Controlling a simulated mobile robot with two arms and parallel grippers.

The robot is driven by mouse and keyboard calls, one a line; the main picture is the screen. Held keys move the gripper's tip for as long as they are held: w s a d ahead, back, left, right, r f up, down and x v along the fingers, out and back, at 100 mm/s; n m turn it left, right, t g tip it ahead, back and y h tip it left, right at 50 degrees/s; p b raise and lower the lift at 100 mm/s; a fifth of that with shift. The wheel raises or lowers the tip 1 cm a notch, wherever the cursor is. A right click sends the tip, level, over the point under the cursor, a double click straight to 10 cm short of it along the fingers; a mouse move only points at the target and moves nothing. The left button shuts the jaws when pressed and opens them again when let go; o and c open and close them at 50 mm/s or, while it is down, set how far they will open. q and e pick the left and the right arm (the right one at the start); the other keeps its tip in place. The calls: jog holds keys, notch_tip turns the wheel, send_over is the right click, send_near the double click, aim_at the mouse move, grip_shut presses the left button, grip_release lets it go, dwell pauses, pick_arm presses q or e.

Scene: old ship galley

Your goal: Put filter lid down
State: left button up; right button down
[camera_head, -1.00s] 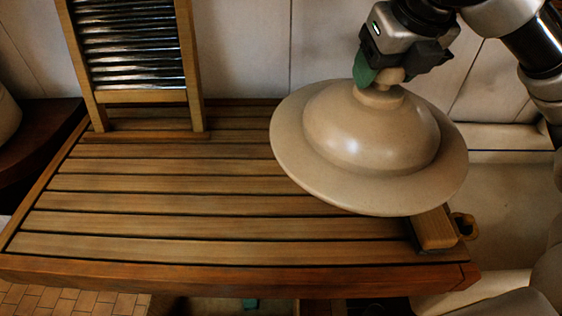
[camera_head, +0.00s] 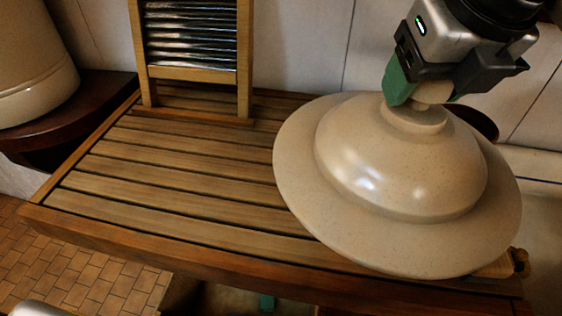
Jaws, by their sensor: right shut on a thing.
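The filter lid (camera_head: 400,170) is a wide beige dome with a broad flat brim and a knob on top. My right gripper (camera_head: 418,92) is shut on the knob from above, with a green finger pad showing. The lid is tilted and covers the right part of the slatted wooden counter (camera_head: 170,190). I cannot tell whether its brim touches the slats.
A washboard (camera_head: 190,50) stands upright at the back of the counter. A large beige vessel (camera_head: 32,65) stands on a dark shelf (camera_head: 95,95) at the left. A small wooden piece (camera_head: 495,266) shows partly under the lid's brim. The left and middle slats are clear.

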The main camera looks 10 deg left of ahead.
aim_at(331, 107)
jog(key=shift+s+a+n, duration=0.15)
jog(key=shift+s+a, duration=0.05)
jog(key=shift+a, duration=0.25)
jog(key=shift+s+a+n, duration=0.15)
jog(key=shift+s+a, duration=0.05)
jog(key=shift+a, duration=0.25)
jog(key=w+a+f, duration=0.2)
jog(key=w, duration=0.1)
jog(key=w+a+f, duration=0.2)
jog(key=a, duration=0.1)
jog(key=w+a+f+p, duration=0.1)
jog(key=w+a+f, duration=0.1)
jog(key=w+a, duration=0.1)
jog(key=shift+w+f, duration=0.3)
jog(key=shift+f, duration=2.25)
jog(key=shift+c, duration=1.3)
grip_release()
jog(key=shift+s+f, duration=0.1)
jog(key=v, duration=1.2)
